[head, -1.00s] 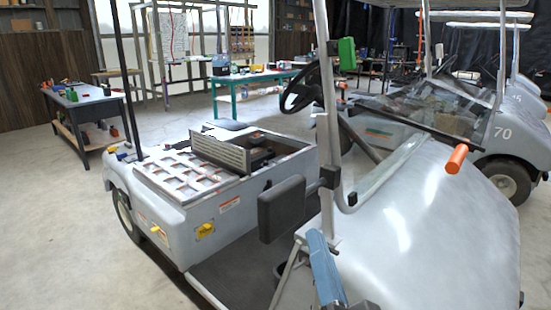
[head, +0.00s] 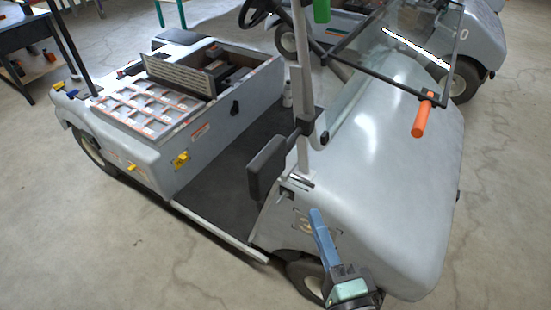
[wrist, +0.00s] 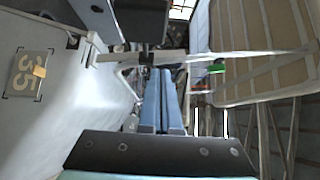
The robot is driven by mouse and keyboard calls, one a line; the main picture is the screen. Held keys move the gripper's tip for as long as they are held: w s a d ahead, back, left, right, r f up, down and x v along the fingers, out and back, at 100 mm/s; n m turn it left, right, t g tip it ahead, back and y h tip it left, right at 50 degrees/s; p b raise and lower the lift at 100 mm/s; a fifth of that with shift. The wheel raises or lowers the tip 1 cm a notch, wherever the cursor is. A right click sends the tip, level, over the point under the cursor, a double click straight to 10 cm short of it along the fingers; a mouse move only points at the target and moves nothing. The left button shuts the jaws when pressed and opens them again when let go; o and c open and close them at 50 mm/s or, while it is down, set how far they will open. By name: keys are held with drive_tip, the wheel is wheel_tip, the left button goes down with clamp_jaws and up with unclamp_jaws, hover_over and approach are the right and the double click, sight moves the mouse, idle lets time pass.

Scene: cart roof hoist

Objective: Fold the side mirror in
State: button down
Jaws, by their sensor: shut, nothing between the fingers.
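The side mirror (head: 267,166) is a dark grey rectangular panel in the head view. It sticks out to the left of the cart's windshield post (head: 302,95), joined by a short dark arm and a black clamp (head: 305,124). In the wrist view a black clamp (wrist: 147,57) sits on the pale post; a dark panel at the top left may be the mirror. My gripper (head: 317,214), with blue fingers, is below and right of the mirror, apart from it. The wrist view shows the fingers (wrist: 160,72) side by side, shut and empty, pointing towards the post.
The grey cart body (head: 390,170) curves close beside my gripper on the right. The cart's rear has a tray bed (head: 150,105). Open concrete floor (head: 110,245) lies at the left front.

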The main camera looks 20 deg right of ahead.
drive_tip(key=p, duration=0.3)
approach(276, 155)
drive_tip(key=w+d, duration=0.2)
drive_tip(key=d, duration=0.1)
drive_tip(key=w+a, duration=0.1)
drive_tip(key=w+a+p, duration=0.1)
drive_tip(key=shift+w+r, duration=0.15)
drive_tip(key=shift+w, duration=0.25)
drive_tip(key=shift+w+a+p, duration=0.25)
drive_tip(key=shift+w+p, duration=0.05)
drive_tip(key=shift+w, duration=0.1)
drive_tip(key=shift+w, duration=0.1)
